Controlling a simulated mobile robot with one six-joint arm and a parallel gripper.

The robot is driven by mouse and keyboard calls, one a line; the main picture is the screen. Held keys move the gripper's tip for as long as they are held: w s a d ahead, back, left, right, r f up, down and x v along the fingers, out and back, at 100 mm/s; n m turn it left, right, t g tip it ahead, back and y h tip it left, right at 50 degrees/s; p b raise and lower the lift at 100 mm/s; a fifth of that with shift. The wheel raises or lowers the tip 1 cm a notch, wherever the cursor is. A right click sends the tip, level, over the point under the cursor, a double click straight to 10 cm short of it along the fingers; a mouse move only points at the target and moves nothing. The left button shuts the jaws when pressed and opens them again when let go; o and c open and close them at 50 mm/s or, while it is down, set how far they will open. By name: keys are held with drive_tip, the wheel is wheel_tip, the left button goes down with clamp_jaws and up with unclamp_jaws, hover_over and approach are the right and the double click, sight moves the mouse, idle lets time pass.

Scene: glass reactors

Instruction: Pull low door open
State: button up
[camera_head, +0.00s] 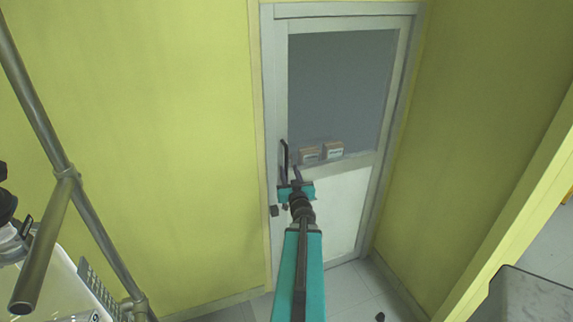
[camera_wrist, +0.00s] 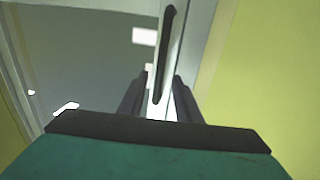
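The door (camera_head: 345,205) is closed in its pale frame, with a grey window above and a white panel below. Its dark vertical bar handle (camera_head: 284,158) is on the left edge. The handle also shows in the wrist view (camera_wrist: 166,50). My gripper (camera_head: 297,172) is in front of the door, close to the handle's lower part. In the wrist view my gripper (camera_wrist: 162,85) is open, and the handle's lower end appears between its two dark fingers. I cannot tell whether the fingers touch the handle or are still short of it.
Yellow walls stand left (camera_head: 150,140) and right (camera_head: 480,110) of the door. A metal pipe frame (camera_head: 50,130) and equipment are at the left. Two small boxes (camera_head: 321,152) show at the window's bottom. A grey block (camera_head: 530,297) is at lower right. Tiled floor (camera_head: 350,292) lies before the door.

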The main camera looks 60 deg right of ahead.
sight(287, 163)
drive_tip(key=shift+p+x, duration=0.95)
drive_tip(key=shift+x, duration=2.45)
clamp_jaws()
